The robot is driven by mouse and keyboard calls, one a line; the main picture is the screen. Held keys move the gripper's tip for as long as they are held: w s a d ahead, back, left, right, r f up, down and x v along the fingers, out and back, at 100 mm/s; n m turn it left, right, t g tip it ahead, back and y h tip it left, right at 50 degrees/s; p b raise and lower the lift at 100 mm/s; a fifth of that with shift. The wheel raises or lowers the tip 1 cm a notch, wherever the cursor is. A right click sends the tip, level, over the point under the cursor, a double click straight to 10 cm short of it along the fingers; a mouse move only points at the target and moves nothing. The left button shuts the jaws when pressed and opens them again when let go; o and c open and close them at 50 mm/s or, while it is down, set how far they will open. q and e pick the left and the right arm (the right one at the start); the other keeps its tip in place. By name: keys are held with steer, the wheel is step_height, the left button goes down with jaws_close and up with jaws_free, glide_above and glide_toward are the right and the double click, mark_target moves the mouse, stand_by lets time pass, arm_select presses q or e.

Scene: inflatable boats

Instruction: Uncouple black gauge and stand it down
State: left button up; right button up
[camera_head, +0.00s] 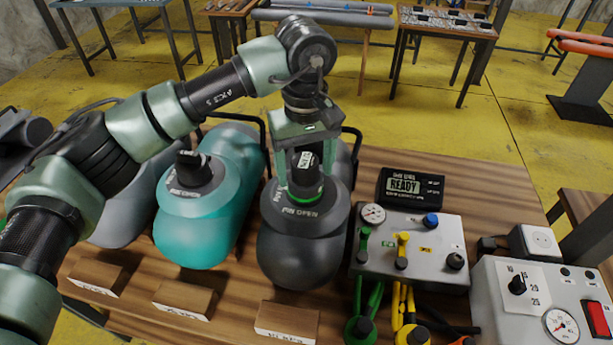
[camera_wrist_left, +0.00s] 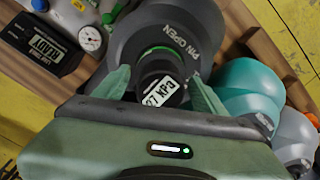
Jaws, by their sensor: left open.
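The black gauge (camera_head: 304,163) stands on the valve of the dark grey inflatable (camera_head: 302,258), with a green ring at its base. The wrist view shows the gauge (camera_wrist_left: 160,88) end-on, with a white display that reads in kPa, and "PIN OPEN" on the collar around it. My left gripper (camera_head: 303,188) points down over the gauge. Its two fingers are apart, one on each side of the gauge, and it also shows in the wrist view (camera_wrist_left: 160,85). I cannot tell whether either finger touches the gauge. My right gripper is not in view.
A teal inflatable (camera_head: 195,240) with a black valve piece lies to the left. Wooden labelled blocks (camera_head: 286,321) line the front edge. To the right are a grey lever panel (camera_head: 432,240), a black "READY" display (camera_head: 410,186) and a white control box (camera_head: 500,290). Hoses run below the panel.

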arm_select(q)
steer(key=shift+c, duration=0.9)
steer(key=c, duration=1.2)
steer(key=shift+f+n+b, duration=0.1)
steer(key=shift+n+b, duration=0.45)
steer(key=shift+n, duration=1.45)
steer(key=shift+n+b, duration=0.55)
steer(key=shift+n, duration=1.35)
